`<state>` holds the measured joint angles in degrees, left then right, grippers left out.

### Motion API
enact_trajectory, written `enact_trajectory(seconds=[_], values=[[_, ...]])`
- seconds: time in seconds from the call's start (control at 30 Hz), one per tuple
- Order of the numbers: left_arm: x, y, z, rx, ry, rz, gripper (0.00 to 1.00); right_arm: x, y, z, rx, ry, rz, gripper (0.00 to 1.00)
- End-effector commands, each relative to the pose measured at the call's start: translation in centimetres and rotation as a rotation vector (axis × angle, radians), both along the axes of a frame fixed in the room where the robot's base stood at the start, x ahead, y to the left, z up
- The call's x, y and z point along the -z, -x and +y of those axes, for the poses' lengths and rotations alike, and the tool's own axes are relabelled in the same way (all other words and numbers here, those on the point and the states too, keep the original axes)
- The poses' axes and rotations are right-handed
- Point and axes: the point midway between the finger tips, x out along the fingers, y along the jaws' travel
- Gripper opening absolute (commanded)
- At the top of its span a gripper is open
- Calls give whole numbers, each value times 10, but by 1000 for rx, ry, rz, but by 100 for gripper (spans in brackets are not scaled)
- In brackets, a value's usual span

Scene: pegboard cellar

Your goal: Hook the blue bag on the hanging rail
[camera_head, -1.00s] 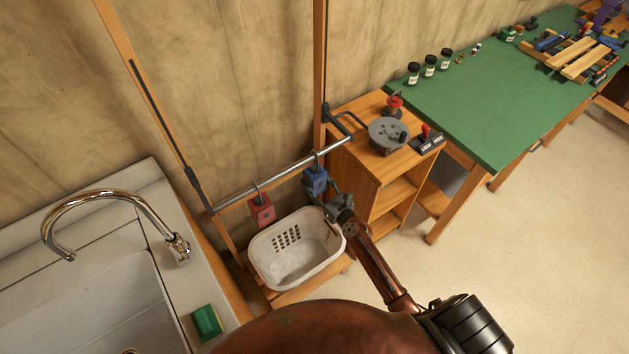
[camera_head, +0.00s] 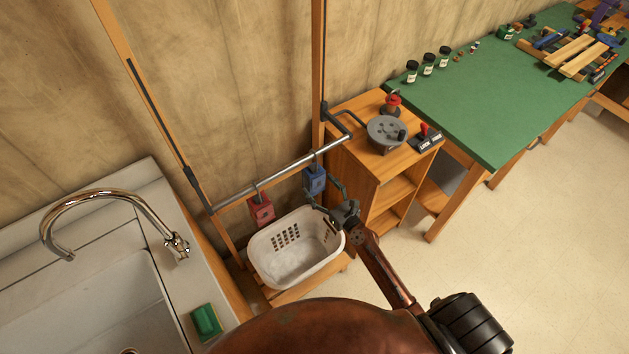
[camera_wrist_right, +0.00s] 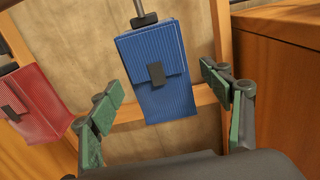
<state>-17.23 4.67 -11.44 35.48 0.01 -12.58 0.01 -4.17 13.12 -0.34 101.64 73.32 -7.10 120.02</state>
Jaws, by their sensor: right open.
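The blue bag (camera_head: 315,180) hangs from the metal hanging rail (camera_head: 285,174) near its right end in the head view. Its dark hook goes up to the rail. In the right wrist view the blue bag (camera_wrist_right: 158,72) hangs upright, with its hook (camera_wrist_right: 143,14) cut off at the top edge. My right gripper (camera_head: 327,196) is open just in front of the bag. In the wrist view its green-padded fingers (camera_wrist_right: 165,97) stand apart on either side of the bag's lower part, with gaps showing. My left gripper is not in view.
A red bag (camera_head: 261,209) hangs on the rail to the left. A white laundry basket (camera_head: 296,250) stands below. A wooden shelf unit (camera_head: 372,165) with a crank wheel (camera_head: 386,133) is close on the right. A sink (camera_head: 90,300) fills the lower left.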

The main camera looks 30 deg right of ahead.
Motion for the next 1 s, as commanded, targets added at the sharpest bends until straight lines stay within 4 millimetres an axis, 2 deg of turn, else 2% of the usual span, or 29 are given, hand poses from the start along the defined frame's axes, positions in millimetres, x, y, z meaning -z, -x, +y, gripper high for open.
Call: enact_trajectory(seconds=[0.1, 0.23, 0.6, 0.9, 1.0], values=[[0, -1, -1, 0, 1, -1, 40, 1, 30, -5, -1, 5, 3, 72], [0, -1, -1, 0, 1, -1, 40, 0, 57, -8, -4, 6, 1, 72], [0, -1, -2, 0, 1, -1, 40, -1, 79, -11, -3, 2, -1, 72], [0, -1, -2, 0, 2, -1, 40, 0, 81, -11, 0, 1, 0, 72], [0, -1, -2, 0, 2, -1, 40, 9, 82, -14, 4, 37, 10, 72]])
